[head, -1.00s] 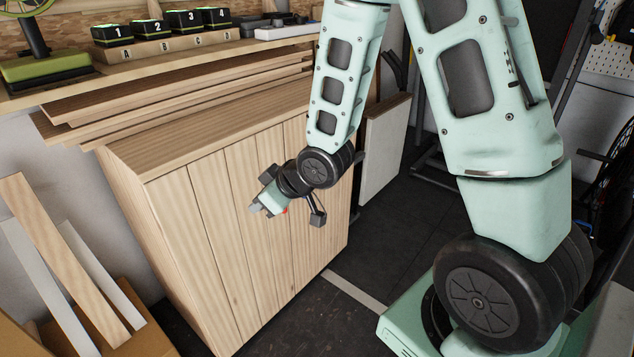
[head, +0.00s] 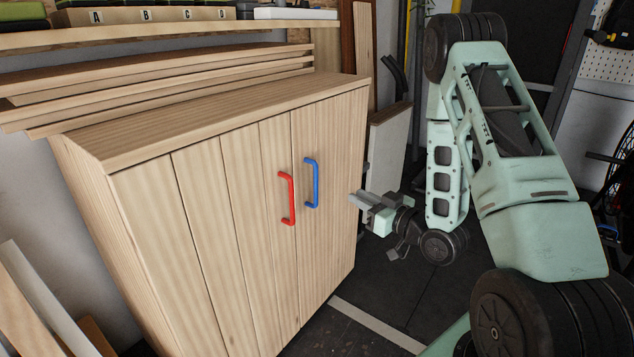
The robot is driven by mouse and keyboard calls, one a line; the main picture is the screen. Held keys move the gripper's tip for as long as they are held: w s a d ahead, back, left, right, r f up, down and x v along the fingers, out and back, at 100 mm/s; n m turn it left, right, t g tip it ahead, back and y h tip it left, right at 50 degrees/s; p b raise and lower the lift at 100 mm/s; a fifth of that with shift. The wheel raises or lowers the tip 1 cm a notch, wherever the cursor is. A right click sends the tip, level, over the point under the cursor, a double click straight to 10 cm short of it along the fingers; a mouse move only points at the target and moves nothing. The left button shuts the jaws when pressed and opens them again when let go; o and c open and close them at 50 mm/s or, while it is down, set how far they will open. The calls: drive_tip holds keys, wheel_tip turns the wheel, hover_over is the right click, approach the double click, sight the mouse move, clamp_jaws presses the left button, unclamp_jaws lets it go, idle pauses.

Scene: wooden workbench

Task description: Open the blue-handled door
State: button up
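The blue handle (head: 312,183) is a vertical bar on the right door (head: 333,200) of a light wooden cabinet. That door looks shut. A red handle (head: 288,198) sits just left of it on the neighbouring door (head: 235,240), which also looks shut. My gripper (head: 356,199) is to the right of the blue handle, near the cabinet's right edge, and points left toward it. It is apart from the handle and holds nothing that I can see. The gap between its fingers is too small to make out.
Planks (head: 180,85) lie stacked above the cabinet, under a shelf. Loose boards (head: 40,300) lean at the lower left. A white panel (head: 387,150) stands behind my gripper, right of the cabinet. The dark floor (head: 390,290) before the cabinet's right side looks clear.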

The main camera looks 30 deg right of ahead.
sight(317, 176)
drive_tip(key=w+a+b, duration=0.1)
drive_tip(key=w, duration=0.4)
drive_tip(key=w+b, duration=0.1)
drive_tip(key=w, duration=0.4)
drive_tip(key=w+a+b, duration=0.1)
drive_tip(key=w, duration=0.5)
drive_tip(key=shift+a, duration=0.3)
clamp_jaws()
